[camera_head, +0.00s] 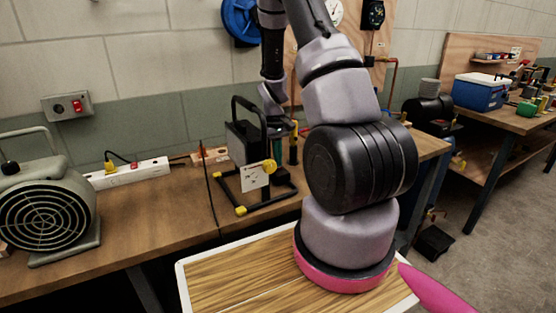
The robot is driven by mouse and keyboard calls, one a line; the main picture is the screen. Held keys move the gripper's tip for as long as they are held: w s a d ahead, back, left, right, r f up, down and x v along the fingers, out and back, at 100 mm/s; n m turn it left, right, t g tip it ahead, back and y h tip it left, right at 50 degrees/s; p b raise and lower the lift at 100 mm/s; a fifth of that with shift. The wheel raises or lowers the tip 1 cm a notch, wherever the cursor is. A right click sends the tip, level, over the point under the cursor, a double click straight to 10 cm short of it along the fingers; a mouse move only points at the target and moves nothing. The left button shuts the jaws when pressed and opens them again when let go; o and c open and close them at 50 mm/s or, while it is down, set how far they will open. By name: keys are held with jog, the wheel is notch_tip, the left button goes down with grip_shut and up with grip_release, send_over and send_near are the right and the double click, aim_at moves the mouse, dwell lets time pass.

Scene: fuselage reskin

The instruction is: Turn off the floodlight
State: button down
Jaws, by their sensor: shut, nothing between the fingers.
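The floodlight (240,143), a dark boxy lamp in a black tubular stand with yellow feet, stands upright on the wooden workbench (170,213). A white tag (255,177) and a yellow knob-like part are on its front. I cannot tell whether it is lit. My gripper (284,131) is just right of the floodlight's upper part, small and partly lost against the dark shapes there. It looks shut, with nothing seen in it. I cannot tell whether it touches the lamp. A switch on the floodlight is not clearly visible.
A white power strip (150,173) with a yellow plug and red switch lies behind left. A grey wall box (68,106) has a red switch. A round-grilled fan unit (45,208) stands at left. A thin black cable crosses the bench. A blue cooler (480,92) sits far right.

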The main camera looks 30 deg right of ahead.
jog(key=shift+s+f, duration=0.15)
jog(key=shift+f, duration=0.05)
dwell(0.4)
jog(key=shift+w+r, duration=0.1)
jog(key=shift+w, duration=0.75)
jog(key=shift+r, duration=0.1)
notch_tip(320, 180, up, 14)
jog(key=w, duration=0.1)
jog(key=shift+w, duration=0.35)
